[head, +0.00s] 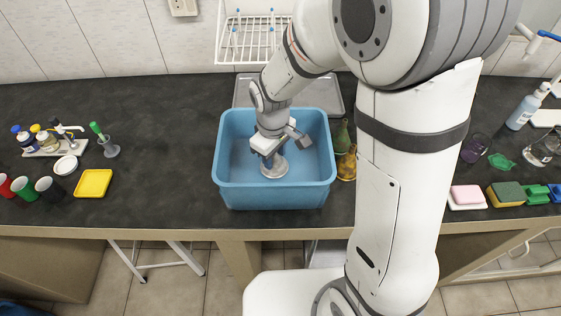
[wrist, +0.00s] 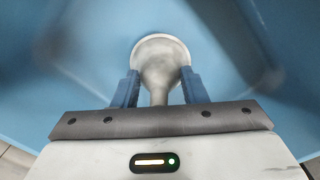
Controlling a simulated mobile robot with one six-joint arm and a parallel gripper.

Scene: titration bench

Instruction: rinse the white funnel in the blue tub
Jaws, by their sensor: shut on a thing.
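The blue tub (head: 275,196) stands on the dark bench in the middle of the head view, and its blue inside fills most of the wrist view (wrist: 60,60). My gripper (head: 270,155) reaches down inside the tub. In the wrist view its blue fingers (wrist: 160,92) are shut on the neck of the white funnel (wrist: 160,52), whose round wide mouth points away from the camera. In the head view the funnel (head: 275,168) shows as a pale disc below the fingers, low in the tub. I cannot tell whether it touches the tub floor.
A grey tray (head: 342,92) lies behind the tub, and a white rack (head: 252,30) stands on the wall side. Green and amber bottles (head: 347,165) stand close to the tub's right side. A yellow dish (head: 93,183) lies at left, with free bench between.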

